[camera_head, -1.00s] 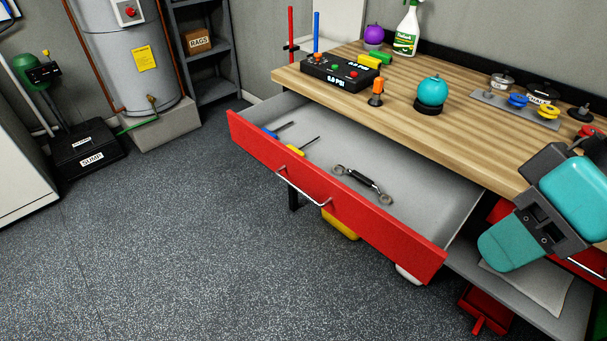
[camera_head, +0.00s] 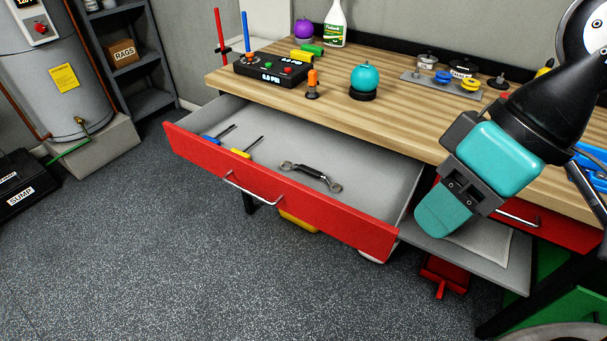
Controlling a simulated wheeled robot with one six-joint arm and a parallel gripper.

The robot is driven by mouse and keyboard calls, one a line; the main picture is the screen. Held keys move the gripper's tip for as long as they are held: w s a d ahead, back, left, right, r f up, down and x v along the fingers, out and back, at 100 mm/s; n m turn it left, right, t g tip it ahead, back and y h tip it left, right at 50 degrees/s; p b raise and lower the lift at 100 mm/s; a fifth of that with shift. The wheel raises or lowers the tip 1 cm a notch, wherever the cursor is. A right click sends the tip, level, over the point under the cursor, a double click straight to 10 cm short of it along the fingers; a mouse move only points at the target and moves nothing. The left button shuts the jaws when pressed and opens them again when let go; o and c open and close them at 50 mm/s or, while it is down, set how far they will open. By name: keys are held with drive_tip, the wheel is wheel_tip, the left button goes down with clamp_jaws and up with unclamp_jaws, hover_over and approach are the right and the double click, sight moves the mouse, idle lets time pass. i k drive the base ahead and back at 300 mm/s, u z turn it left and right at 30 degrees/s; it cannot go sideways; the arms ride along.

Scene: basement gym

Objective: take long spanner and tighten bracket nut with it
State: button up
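A spanner (camera_head: 312,176) with a dark middle and bright ring-like ends lies flat in the open red-fronted drawer (camera_head: 345,232) of the workbench. It is the only spanner I can make out; nothing holds it. My gripper (camera_head: 443,222), teal and dark grey, hangs at the right of the drawer, near its right front corner in the picture, apart from the spanner. Its fingers overlap from this angle, so I cannot see whether there is a gap. Nothing shows in it. I cannot make out a bracket nut.
Blue-handled (camera_head: 212,138) and yellow-handled (camera_head: 243,153) tools lie at the drawer's left. The wooden benchtop (camera_head: 330,107) carries a black control box (camera_head: 270,70), a teal ball (camera_head: 364,78) and a metal plate (camera_head: 420,84) with coloured knobs. Floor before the drawer is clear.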

sight(317, 175)
drive_tip(key=u, duration=0.35)
drive_tip(key=k, duration=0.35)
drive_tip(key=u, duration=0.6)
drive_tip(key=i, duration=1.1)
drive_tip(key=u, duration=0.15)
